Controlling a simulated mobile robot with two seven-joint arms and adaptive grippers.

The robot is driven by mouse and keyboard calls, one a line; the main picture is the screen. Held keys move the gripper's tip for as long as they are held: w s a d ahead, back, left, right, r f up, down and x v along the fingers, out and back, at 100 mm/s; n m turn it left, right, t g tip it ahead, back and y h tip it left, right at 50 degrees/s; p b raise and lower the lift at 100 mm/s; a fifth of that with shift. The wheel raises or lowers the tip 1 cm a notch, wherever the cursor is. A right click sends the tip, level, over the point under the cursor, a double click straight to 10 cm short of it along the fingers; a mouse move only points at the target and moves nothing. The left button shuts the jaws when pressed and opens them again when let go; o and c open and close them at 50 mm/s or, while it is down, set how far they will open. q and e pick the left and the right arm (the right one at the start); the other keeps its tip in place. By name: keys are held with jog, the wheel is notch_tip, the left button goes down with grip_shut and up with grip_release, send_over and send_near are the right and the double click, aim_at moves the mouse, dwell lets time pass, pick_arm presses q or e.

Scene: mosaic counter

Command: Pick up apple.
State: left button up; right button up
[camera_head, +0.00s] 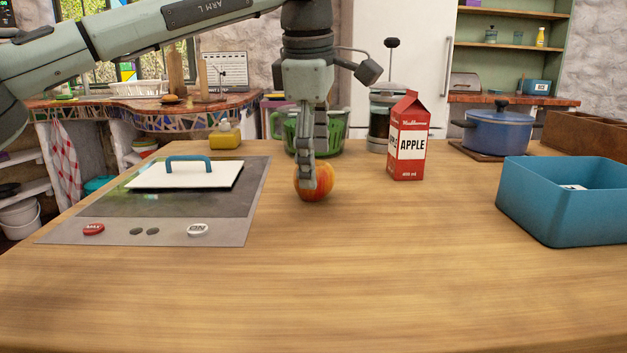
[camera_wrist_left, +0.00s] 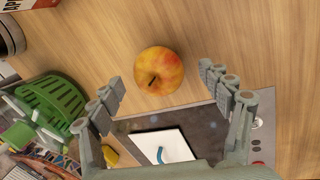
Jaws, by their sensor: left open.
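The apple (camera_head: 320,183) is red and yellow and sits on the wooden counter, right of the dark hob. My left gripper (camera_head: 313,182) points down at it, and its fingers hide part of the apple's left side in the head view. In the left wrist view the apple (camera_wrist_left: 159,70) lies on bare wood, beyond the fingertips and between their lines. The left gripper (camera_wrist_left: 165,75) is open with nothing between its fingers. My right gripper is in neither view.
A red apple juice carton (camera_head: 409,140) stands right of the apple, with a French press (camera_head: 381,125) behind it. A green rack (camera_head: 338,134) is behind the gripper. A hob (camera_head: 222,205) bears a white lid (camera_head: 185,176). A blue bin (camera_head: 560,215) is at right. The front counter is clear.

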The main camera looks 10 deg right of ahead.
pick_arm(q)
jog(key=x, duration=0.4)
jog(key=shift+w, duration=0.2)
jog(key=shift+c, duration=0.2)
jog(key=c, duration=1.2)
jog(key=shift+c, duration=0.5)
jog(key=shift+r, duration=0.2)
